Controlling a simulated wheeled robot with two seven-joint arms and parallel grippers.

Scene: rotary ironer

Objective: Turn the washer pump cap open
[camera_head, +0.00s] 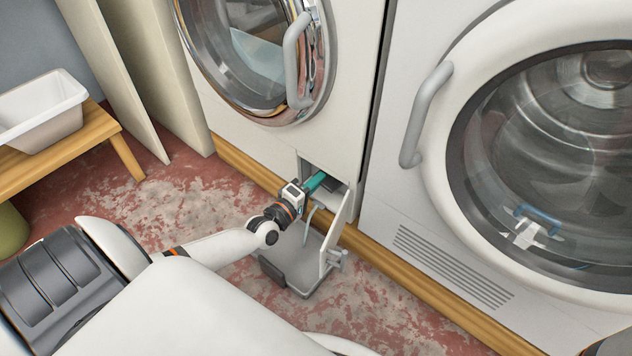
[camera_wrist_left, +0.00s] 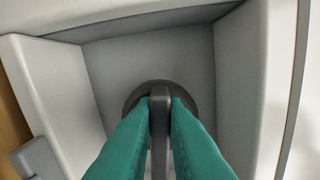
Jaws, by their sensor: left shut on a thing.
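The washer (camera_head: 245,110) has a small open compartment low on its front, with its pump flap (camera_head: 337,238) swung open. In the left wrist view the pump cap (camera_wrist_left: 160,95) is a dark round disc with an upright grip bar, set in the grey recess (camera_wrist_left: 205,62). My left gripper (camera_head: 314,183) reaches into the compartment. Its teal fingers (camera_wrist_left: 160,120) are shut on the cap's bar, one on each side. In the head view the cap itself is hidden. My right gripper is not in view.
A grey tray (camera_head: 290,272) lies on the floor below the compartment. A second machine (camera_head: 440,215) with a large round door stands to the right. A white basin (camera_head: 40,108) sits on a wooden bench (camera_head: 75,143) at the left. The stained floor between is clear.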

